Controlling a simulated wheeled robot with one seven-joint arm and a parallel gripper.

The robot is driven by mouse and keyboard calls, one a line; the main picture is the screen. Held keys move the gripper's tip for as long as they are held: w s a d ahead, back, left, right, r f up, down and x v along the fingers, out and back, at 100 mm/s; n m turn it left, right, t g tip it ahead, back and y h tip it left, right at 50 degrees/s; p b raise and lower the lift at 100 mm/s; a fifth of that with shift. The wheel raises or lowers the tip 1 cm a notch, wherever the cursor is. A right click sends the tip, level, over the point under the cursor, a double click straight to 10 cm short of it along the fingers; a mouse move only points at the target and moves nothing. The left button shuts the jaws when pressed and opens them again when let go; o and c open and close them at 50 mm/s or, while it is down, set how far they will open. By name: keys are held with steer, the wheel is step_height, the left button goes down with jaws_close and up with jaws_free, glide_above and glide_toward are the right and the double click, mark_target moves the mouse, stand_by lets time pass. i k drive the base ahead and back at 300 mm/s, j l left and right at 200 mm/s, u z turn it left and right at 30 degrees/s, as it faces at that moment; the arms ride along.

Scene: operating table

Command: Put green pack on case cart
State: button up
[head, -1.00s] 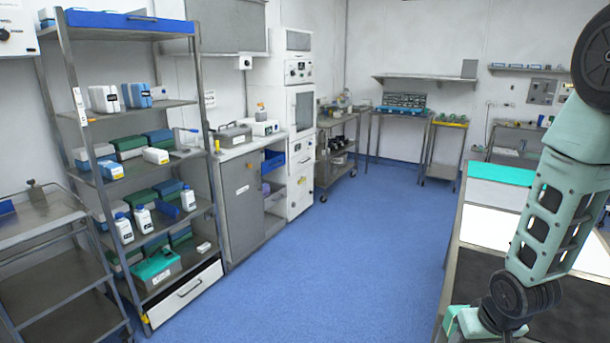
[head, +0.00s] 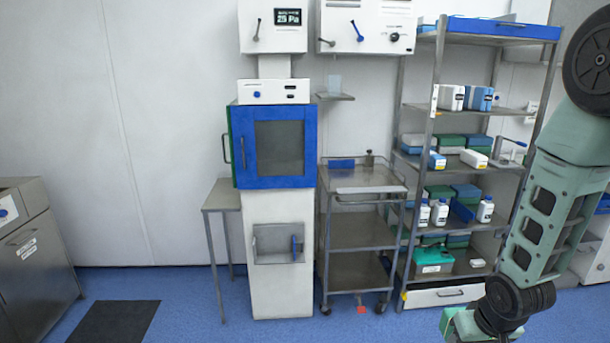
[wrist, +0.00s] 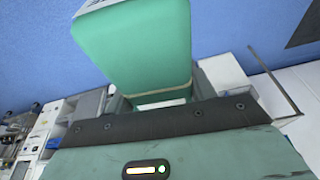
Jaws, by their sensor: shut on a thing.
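The green pack (wrist: 135,45) fills the top middle of the wrist view, with a pale band around its lower end. My gripper (wrist: 158,103) is shut on that end; its fingers are mostly hidden behind the dark edge of the gripper body. The pack is held in the air over blue floor. In the head view my arm hangs at the right, and its end is cut off by the bottom edge. A steel cart (head: 362,246) on castors, which looks like the case cart, stands against the back wall. Its top and lower shelves look largely clear, with small items at the top's back.
A tall shelf rack (head: 425,120) with packs and bottles stands right of the cart. A white cabinet with a blue-framed door (head: 280,148) and a narrow side table (head: 222,195) stand left of it. A dark mat (head: 115,321) lies on the open blue floor (head: 200,325).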

mark_target(356, 180)
steer(key=i+l+u, duration=0.25)
steer(key=i+u, duration=0.15)
steer(key=i+l+u, duration=0.8)
steer(key=i+l, duration=0.2)
steer(key=l, duration=0.1)
